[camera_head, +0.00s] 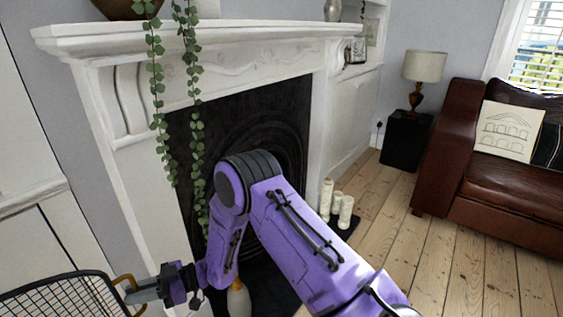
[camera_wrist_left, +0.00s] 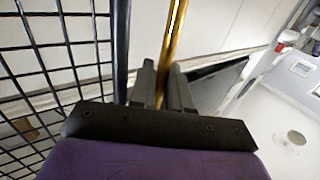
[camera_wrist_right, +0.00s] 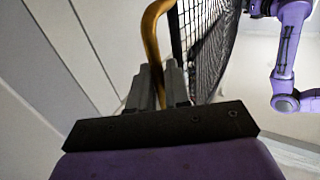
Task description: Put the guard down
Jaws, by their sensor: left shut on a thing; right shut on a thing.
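The guard (camera_head: 62,297) is a black wire mesh fire screen with a dark frame and brass handles. It shows at the bottom left of the head view, cut off by the picture's edge. My right gripper (camera_head: 130,292) is shut on a brass handle at the guard's right end; the right wrist view shows the brass bar (camera_wrist_right: 152,40) between its fingers (camera_wrist_right: 158,85). In the left wrist view my left gripper (camera_wrist_left: 163,85) is shut on another brass bar (camera_wrist_left: 174,35), with the mesh (camera_wrist_left: 50,60) to its left. The guard's lower edge is hidden.
The white fireplace (camera_head: 140,170) with its black opening stands left of centre, a trailing plant (camera_head: 195,110) hanging from its mantel. Candles (camera_head: 338,205) stand on the dark hearth. A brown sofa (camera_head: 520,190) and black side table (camera_head: 405,140) are at right. Floorboards (camera_head: 455,265) between are clear.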

